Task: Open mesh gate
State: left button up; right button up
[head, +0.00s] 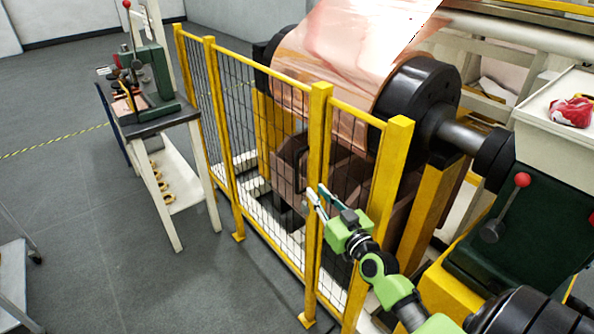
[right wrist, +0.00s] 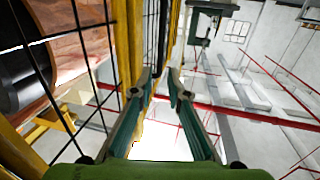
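The mesh gate (head: 356,112) appears to be the narrow yellow-framed panel with dark wire mesh at the near end of the fence. It stands upright between a yellow post (head: 319,130) and a thicker corner post (head: 392,160), in line with the fence, and looks shut. My right gripper (head: 315,190) is at the post on the gate's left side, about mid-height. Its two fingers are apart. In the right wrist view, the fingertips (right wrist: 161,76) are close to a yellow upright (right wrist: 130,55); I cannot tell whether they touch it. My left gripper is out of view.
Behind the fence is a large copper foil roll (head: 340,60) on a black drum. A workbench (head: 165,122) with a green press stands left. A green machine housing with a red-knobbed lever (head: 521,181) is right.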

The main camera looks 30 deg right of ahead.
aim_at(298, 171)
jog(key=w, duration=0.4)
jog(key=w+d, duration=0.1)
jog(key=w, duration=0.8)
jog(key=shift+d+f, duration=0.15)
jog(key=shift+d, duration=0.1)
grip_shut()
